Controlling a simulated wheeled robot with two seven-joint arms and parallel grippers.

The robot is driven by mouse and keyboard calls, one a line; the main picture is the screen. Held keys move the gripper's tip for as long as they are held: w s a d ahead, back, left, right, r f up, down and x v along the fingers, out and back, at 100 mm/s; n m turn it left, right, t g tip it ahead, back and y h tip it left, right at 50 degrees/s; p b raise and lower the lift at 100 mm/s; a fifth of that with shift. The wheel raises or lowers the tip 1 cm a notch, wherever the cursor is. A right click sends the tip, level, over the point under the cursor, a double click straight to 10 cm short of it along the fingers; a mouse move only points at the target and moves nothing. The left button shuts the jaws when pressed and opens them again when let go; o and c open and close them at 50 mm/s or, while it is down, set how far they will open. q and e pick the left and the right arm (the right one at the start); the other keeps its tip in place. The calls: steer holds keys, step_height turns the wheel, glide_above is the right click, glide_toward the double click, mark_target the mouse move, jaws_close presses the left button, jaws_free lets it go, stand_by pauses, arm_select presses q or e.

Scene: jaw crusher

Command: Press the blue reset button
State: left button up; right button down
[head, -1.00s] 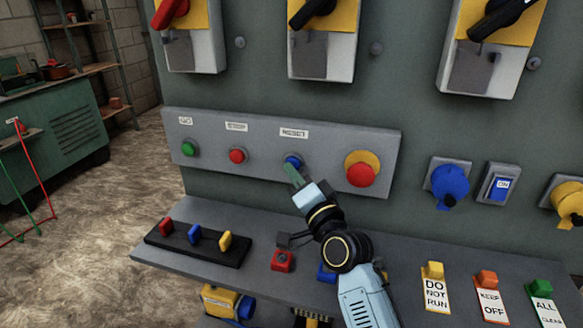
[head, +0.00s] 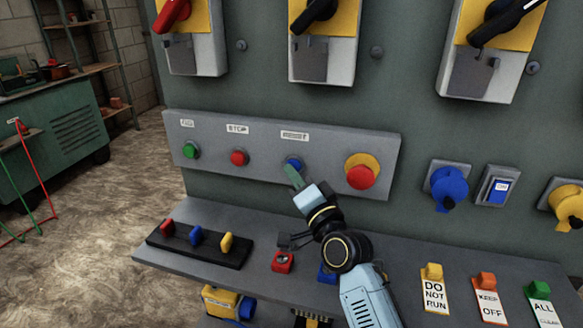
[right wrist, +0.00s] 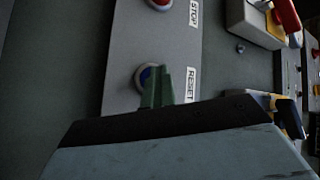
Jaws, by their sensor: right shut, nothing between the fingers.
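The blue reset button (head: 292,163) sits on the grey panel under a RESET label (head: 294,135), between the red stop button and the red mushroom button. My right gripper (head: 292,174) is shut and empty, its green fingertips just in front of the blue button's lower part. The right wrist view also shows the blue button (right wrist: 146,76), partly hidden behind the fingers (right wrist: 160,88). I cannot tell whether the fingertips touch it. My left gripper is not in view.
The panel also bears a green button (head: 191,150), a red stop button (head: 239,158) and a red mushroom button on yellow (head: 361,175). A shelf below holds a black rack with coloured pieces (head: 198,242), a red padlock (head: 283,262) and several tags. Switch boxes hang above.

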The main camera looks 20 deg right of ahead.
steer(key=shift+d, duration=0.2)
steer(key=s+a+p, duration=0.3)
steer(key=s, duration=0.2)
steer(key=shift+a, duration=0.25)
steer(key=shift+f, duration=0.15)
stand_by(0.3)
